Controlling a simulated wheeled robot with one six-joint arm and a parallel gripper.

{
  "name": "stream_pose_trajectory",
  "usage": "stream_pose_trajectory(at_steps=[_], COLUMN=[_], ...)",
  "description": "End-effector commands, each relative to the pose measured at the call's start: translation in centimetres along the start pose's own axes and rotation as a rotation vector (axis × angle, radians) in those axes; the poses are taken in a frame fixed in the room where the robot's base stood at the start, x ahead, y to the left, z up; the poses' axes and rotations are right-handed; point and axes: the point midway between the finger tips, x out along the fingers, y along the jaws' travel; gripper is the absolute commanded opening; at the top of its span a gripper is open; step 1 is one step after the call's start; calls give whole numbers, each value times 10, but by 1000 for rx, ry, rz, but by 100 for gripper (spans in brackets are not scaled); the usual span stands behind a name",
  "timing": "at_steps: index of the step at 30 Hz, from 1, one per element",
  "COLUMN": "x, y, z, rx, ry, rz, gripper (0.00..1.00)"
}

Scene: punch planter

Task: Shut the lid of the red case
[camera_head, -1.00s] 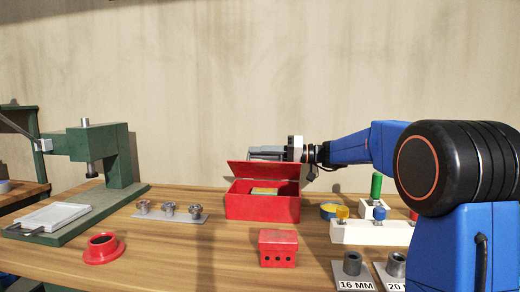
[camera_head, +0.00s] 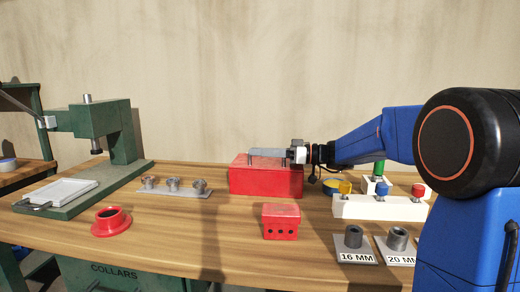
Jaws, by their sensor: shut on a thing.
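The red case (camera_head: 266,181) stands on the wooden bench near the back wall, right of centre. Its lid (camera_head: 240,160) is down over the box, and the inside no longer shows. My gripper (camera_head: 254,156) reaches in from the right and lies sideways along the top of the lid, its fingers pointing left. The fingers look closed together and seem to touch the lid. Anything between the fingers is too small to make out.
A small red box with holes (camera_head: 281,221) stands in front of the case. A white button block (camera_head: 380,207) and labelled collars (camera_head: 353,238) are at right. A red ring (camera_head: 110,221), a grey strip of fittings (camera_head: 173,190) and a green press (camera_head: 105,140) are left.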

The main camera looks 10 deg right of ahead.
Motion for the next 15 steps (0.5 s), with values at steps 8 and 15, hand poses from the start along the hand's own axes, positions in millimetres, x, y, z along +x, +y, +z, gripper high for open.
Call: stream_pose_trajectory(at_steps=[8, 15], x=[0, 0], y=[-2, -2], z=[5, 7], rx=[-16, -12], ry=[-3, -5], rz=[-3, -4], gripper=[0, 0])
